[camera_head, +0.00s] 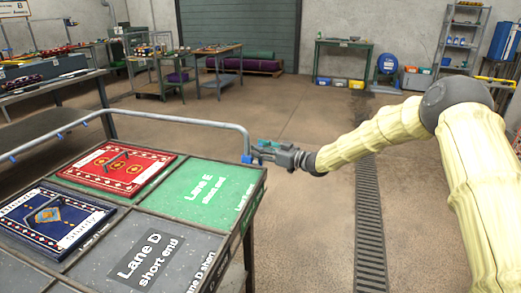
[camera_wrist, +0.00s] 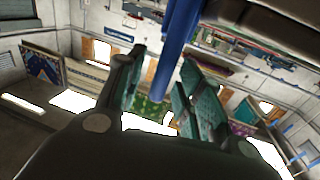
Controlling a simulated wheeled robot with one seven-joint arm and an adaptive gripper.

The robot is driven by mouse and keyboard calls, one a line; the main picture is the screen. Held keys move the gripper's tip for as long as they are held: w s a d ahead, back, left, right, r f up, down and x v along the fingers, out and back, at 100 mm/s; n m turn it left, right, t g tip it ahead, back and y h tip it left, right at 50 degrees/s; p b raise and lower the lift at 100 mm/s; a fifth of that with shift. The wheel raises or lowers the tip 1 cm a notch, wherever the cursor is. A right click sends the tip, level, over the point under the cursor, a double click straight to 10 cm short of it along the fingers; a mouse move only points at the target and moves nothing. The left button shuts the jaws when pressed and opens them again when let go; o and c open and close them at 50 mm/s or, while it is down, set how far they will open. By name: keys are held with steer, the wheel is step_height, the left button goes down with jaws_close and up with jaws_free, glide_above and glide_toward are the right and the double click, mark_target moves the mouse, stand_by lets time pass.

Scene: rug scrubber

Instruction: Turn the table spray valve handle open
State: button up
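The table spray pipe (camera_head: 190,122) is a grey tube running above the table and bending down at its right end. A small blue valve part (camera_head: 247,158) shows at that bend. My gripper (camera_head: 258,150) reaches in from the right, close beside the blue part. In the wrist view, a blue bar (camera_wrist: 179,50), which looks like the valve handle, runs between the teal-padded fingers of my gripper (camera_wrist: 165,75). The fingers are apart, with gaps showing beside the bar. Whether either finger touches it, I cannot tell.
The table's green Lane E panel (camera_head: 205,185) lies just below my gripper. A red rug (camera_head: 145,160) and a blue rug (camera_head: 85,215) lie on the table to the left. A floor drain grate (camera_head: 369,225) runs along the floor to the right, with open floor around it.

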steer(key=shift+a, duration=0.15)
jaws_close()
steer(key=shift+w+r, duration=0.1)
